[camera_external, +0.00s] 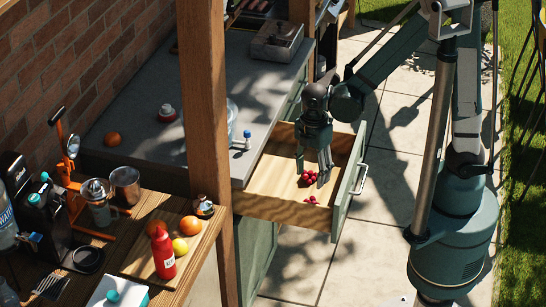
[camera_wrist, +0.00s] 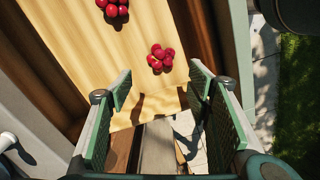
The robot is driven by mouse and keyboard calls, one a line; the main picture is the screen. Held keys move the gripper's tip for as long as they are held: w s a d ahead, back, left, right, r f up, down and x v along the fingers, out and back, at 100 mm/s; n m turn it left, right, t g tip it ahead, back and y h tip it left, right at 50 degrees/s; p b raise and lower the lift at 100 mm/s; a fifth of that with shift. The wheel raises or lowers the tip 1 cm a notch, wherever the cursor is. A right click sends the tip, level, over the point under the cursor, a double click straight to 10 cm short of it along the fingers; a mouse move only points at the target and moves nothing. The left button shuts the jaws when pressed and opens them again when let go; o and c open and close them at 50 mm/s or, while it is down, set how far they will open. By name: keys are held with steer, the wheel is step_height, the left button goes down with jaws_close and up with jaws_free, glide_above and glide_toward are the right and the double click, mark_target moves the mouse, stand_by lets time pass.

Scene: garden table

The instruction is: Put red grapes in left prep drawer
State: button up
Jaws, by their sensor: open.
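The open drawer (camera_external: 275,172) of the grey counter has a pale wooden inside; its wooden floor (camera_wrist: 70,50) fills the upper wrist view. One bunch of red grapes (camera_external: 309,177) lies on the drawer floor below my gripper. A second small red bunch (camera_external: 311,201) lies nearer the drawer's near side wall. Two bunches also show in the wrist view, one near the middle (camera_wrist: 161,59) and one cut by the top edge (camera_wrist: 113,8). My gripper (camera_external: 313,168) hangs over the drawer, fingers down, open and empty. In the wrist view, its fingers (camera_wrist: 160,88) are spread apart.
A wooden post (camera_external: 208,130) stands left of the drawer. The drawer front with its handle (camera_external: 360,180) is on the right. A blue-capped shaker (camera_external: 247,139) stands at the counter edge. A red bottle (camera_external: 162,254) and fruit are on the wooden table.

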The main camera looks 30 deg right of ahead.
steer(key=w+d+r+m+t+y, duration=0.1)
steer(key=w+d+r+m+t, duration=0.1)
steer(key=w+d+r+m, duration=0.65)
steer(key=d+r+m+t, duration=0.1)
steer(key=d+r+m, duration=0.3)
steer(key=d, duration=0.5)
steer(key=d+r+m+t, duration=0.2)
steer(key=d+r+m, duration=0.2)
steer(key=d, duration=0.6)
steer(key=s+d+r+m+t+h, duration=0.1)
steer(key=d+r+m, duration=0.3)
steer(key=d, duration=0.6)
steer(key=shift+r+m+t, duration=0.2)
steer(key=shift+m+t, duration=0.4)
steer(key=shift+m, duration=0.35)
steer(key=shift+c, duration=0.7)
